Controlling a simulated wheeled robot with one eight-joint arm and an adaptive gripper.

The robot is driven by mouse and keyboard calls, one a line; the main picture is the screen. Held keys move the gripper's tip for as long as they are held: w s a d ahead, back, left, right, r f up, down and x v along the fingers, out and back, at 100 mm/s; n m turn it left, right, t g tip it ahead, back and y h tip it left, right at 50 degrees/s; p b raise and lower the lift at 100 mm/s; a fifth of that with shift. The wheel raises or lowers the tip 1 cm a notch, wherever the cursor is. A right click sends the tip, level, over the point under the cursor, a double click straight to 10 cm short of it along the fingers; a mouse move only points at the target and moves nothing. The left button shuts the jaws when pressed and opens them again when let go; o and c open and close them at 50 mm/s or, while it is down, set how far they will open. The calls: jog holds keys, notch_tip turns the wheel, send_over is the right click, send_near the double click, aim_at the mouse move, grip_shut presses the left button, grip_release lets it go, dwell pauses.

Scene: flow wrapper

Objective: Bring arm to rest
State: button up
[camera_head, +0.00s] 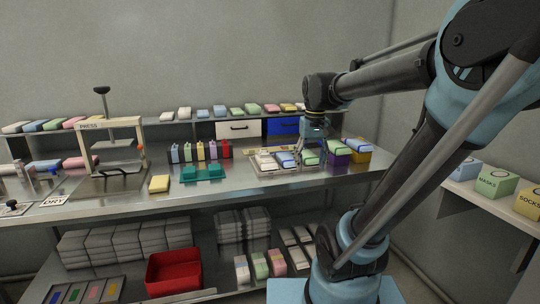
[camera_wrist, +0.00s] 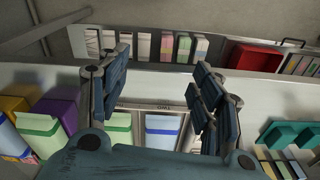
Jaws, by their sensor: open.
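My gripper (camera_head: 314,150) is at the end of my arm, above the right part of the steel counter (camera_head: 225,186). In the wrist view my gripper (camera_wrist: 163,85) has its fingers wide apart, with nothing between them. Below it, packs sit in a compartmented tray (camera_head: 262,173). A blue pack (camera_wrist: 162,128) and a green pack (camera_wrist: 120,125) show near the fingers. In the head view my gripper partly hides the packs and tray. I cannot tell how much height separates the fingers from the packs.
Purple (camera_head: 336,160) and yellow (camera_head: 359,156) boxes stand right of the tray. A teal holder (camera_head: 203,174), a yellow pack (camera_head: 159,183) and a press (camera_head: 113,152) are to the left. Packs line the back shelf. A red bin (camera_head: 174,270) is below the counter.

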jog(key=s+d+f, duration=0.2)
jog(key=s+f, duration=0.4)
jog(key=f, duration=0.1)
jog(key=s+d+f+m+t, duration=0.1)
jog(key=s+d+f, duration=0.2)
jog(key=s+f, duration=0.4)
jog(key=shift+d+f, duration=0.15)
jog(key=shift+f, duration=0.4)
